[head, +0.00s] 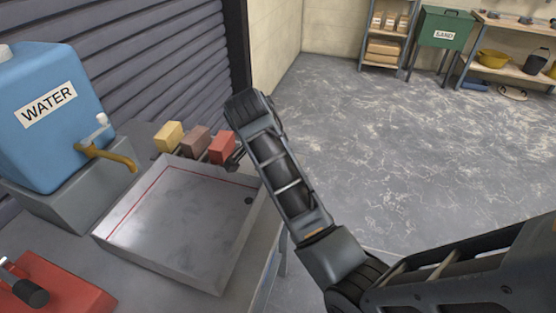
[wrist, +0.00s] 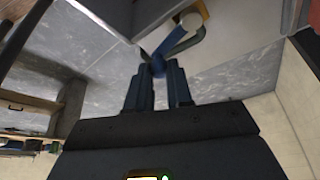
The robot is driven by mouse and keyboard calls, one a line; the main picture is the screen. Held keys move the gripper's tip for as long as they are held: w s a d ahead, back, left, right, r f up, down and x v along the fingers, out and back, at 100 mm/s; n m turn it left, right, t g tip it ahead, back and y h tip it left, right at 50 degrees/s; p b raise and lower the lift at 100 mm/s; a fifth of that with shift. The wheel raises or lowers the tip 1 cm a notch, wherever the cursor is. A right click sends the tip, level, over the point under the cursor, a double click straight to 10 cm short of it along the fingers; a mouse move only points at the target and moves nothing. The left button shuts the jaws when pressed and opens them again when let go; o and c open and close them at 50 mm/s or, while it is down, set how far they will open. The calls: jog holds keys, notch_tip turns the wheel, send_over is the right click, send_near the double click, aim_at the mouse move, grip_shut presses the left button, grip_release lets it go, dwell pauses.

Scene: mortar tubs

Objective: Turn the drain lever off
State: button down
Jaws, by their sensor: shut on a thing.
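The drain lever (wrist: 157,65) shows in the wrist view as a small blue piece at my fingertips, below the underside of the grey tray. My gripper (wrist: 159,76) is shut on it, one finger on each side. A grey bent pipe (wrist: 190,40) and a pale round part lie just beyond the lever. In the head view, my gripper (head: 236,158) is at the tray's back right corner, partly hidden by my arm, and the lever cannot be seen. The shallow metal tray (head: 160,262) has a dark drain hole (head: 248,201) near its right side.
Yellow, brown and red blocks (head: 222,147) stand along the tray's back edge, the red one close to my gripper. A blue water tank (head: 45,145) with a brass tap (head: 108,157) is on the left. Open floor (head: 400,130) lies to the right.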

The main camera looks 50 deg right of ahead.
jog(key=shift+s+a+m+g+y, duration=0.15)
jog(key=shift+a+m+g, duration=0.2)
jog(key=shift+m, duration=0.5)
jog(key=shift+s+a+m+g+y, duration=0.15)
jog(key=shift+a+m+g, duration=0.2)
jog(key=shift+m, duration=0.5)
jog(key=c, duration=1)
grip_release()
jog(key=shift+c, duration=0.2)
jog(key=shift+a+r, duration=0.1)
jog(key=shift+r, duration=0.05)
jog(key=v, duration=0.7)
jog(key=shift+r, duration=0.2)
jog(key=shift+a, duration=0.1)
